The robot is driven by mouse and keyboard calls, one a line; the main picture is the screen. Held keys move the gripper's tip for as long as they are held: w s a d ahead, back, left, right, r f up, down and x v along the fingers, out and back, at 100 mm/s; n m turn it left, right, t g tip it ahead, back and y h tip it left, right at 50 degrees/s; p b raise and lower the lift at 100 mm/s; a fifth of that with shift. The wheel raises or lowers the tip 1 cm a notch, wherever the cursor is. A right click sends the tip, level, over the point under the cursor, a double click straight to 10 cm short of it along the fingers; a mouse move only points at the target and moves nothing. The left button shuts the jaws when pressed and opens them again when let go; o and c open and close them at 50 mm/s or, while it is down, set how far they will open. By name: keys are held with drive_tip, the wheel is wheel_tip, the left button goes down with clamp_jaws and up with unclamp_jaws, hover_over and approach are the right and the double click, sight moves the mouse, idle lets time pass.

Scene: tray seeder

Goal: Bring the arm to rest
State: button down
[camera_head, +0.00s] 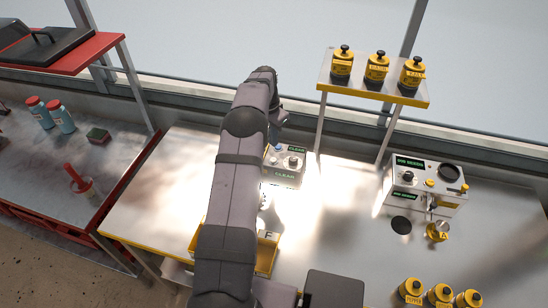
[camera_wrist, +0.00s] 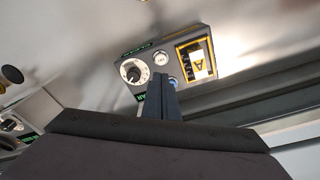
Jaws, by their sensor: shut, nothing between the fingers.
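My arm rises through the middle of the head view and bends over at its top. My gripper (camera_wrist: 161,80) shows in the wrist view as two dark fingers pressed together, with nothing between them. In the head view it is mostly hidden by my arm. In the wrist view the fingers overlap a grey control box (camera_wrist: 150,58) with a knob, buttons and a yellow-framed panel marked A. Whether they touch it cannot be told. The grey box labelled CLEAR (camera_head: 283,176) stands just right of my arm in the head view.
A raised shelf (camera_head: 385,93) holds three yellow jars at the back right. A second machine (camera_head: 428,186) stands on the right, with several yellow jars near the front. A yellow tray (camera_head: 267,256) lies partly behind my arm. A side bench (camera_head: 30,165) holds bottles at left.

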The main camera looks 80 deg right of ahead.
idle(0.3)
drive_tip(key=w+a+r+n, duration=0.2)
drive_tip(key=w+a+n, duration=0.1)
drive_tip(key=w+a, duration=0.5)
drive_tip(key=w+a+r+n, duration=0.3)
drive_tip(key=w+a, duration=0.2)
drive_tip(key=w, duration=0.5)
drive_tip(key=w+a+r+n, duration=0.1)
drive_tip(key=w+a+n, duration=0.3)
drive_tip(key=a, duration=0.7)
drive_tip(key=w+a+r+n, duration=0.1)
drive_tip(key=w+a+n, duration=0.3)
drive_tip(key=a, duration=0.7)
drive_tip(key=s+a+f+n, duration=0.1)
drive_tip(key=s+a+n, duration=0.4)
drive_tip(key=a, duration=0.7)
drive_tip(key=s+a+n+y+b, duration=0.1)
drive_tip(key=s+a+n, duration=0.4)
drive_tip(key=a, duration=0.7)
drive_tip(key=shift+s+a+f+t, duration=0.2)
drive_tip(key=shift+s+f+t, duration=0.15)
drive_tip(key=shift+s, duration=0.8)
